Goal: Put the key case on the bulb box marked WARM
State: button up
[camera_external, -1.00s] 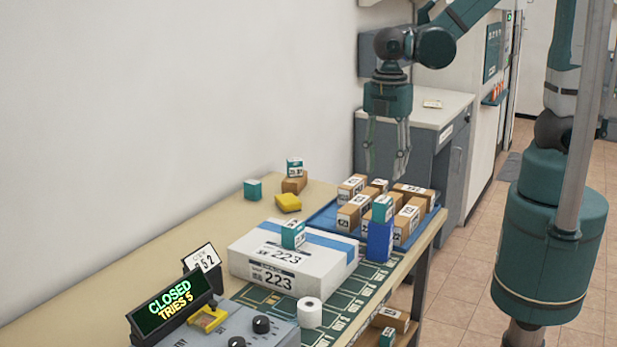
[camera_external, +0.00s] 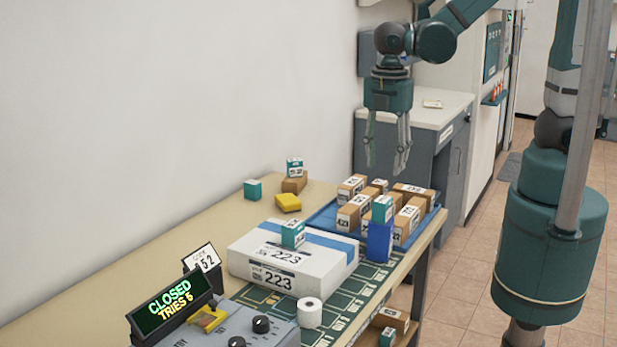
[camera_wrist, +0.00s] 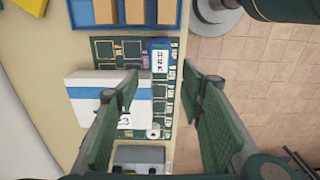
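My gripper (camera_external: 387,166) hangs open and empty above the far end of the table; its spread fingers also show in the wrist view (camera_wrist: 159,78). Several teal-and-white boxes look like bulb boxes: one on the white parcel (camera_external: 292,234), one on a blue block (camera_external: 380,241), one on a brown box (camera_external: 294,167), one on the table (camera_external: 252,190) and one low at the front (camera_external: 387,337). Their small print is unreadable, so I cannot tell which is marked WARM. A yellow block (camera_external: 288,202) lies on the table; I cannot tell whether it is the key case.
A blue tray (camera_external: 322,221) holds several brown boxes at the far end. The white parcel (camera_external: 250,262) marked 223 stands mid-table. A white roll (camera_external: 309,313), a grey control box (camera_external: 270,340) and a display reading CLOSED (camera_external: 172,308) are nearer. Table beside the wall is mostly clear.

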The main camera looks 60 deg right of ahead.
jog(key=d+r+m+t, duration=0.3)
jog(key=d+r+m, duration=0.3)
jog(key=d+m, duration=0.3)
jog(key=d+r+m+t, duration=0.4)
jog(key=d+r+m, duration=0.3)
jog(key=d, duration=0.8)
jog(key=shift+w+r+m, duration=0.15)
jog(key=shift+m, duration=0.85)
